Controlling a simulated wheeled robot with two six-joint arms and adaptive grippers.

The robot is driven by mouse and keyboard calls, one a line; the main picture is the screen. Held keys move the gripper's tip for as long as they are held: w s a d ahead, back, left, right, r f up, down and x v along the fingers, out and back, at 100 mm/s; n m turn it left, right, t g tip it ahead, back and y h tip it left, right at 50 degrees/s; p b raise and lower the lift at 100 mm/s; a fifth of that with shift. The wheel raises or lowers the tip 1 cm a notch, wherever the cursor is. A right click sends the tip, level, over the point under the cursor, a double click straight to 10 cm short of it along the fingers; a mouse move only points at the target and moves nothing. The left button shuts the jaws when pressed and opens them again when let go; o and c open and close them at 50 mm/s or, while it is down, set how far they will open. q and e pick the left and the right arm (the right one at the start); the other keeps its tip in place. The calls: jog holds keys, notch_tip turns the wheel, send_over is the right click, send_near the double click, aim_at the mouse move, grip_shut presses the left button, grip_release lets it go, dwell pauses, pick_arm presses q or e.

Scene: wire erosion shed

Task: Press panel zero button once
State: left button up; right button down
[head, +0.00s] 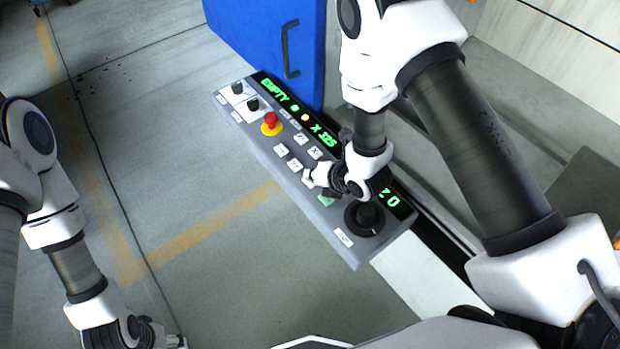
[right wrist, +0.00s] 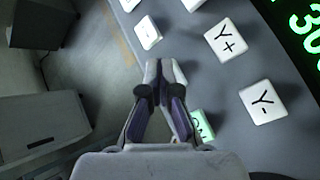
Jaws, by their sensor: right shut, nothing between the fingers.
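The grey control panel (head: 345,243) runs diagonally across the head view, with small white keys, a red stop knob and green displays. My right gripper (head: 308,180) is over its lower keys, shut and empty. In the right wrist view the closed fingertips (right wrist: 165,68) point toward the panel edge, beside the white "Y+" key (right wrist: 226,41) and "Y-" key (right wrist: 263,101). A green-marked key (right wrist: 202,125) is partly hidden by the right finger. I cannot read which key is the zero button. Contact with the panel cannot be told. My left gripper (head: 168,338) is low at the left, its fingers unclear.
A red stop knob (head: 271,120) on a yellow base and a large black dial (head: 364,217) stand up from the panel. A blue cabinet (head: 265,45) with a dark handle is behind it. The floor (head: 200,130) left of the panel is clear.

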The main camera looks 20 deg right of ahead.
aim_at(312, 182)
jog(key=shift+r, duration=0.65)
jog(key=shift+r+p, duration=1.75)
jog(key=shift+r, duration=0.8)
jog(key=shift+f, duration=0.1)
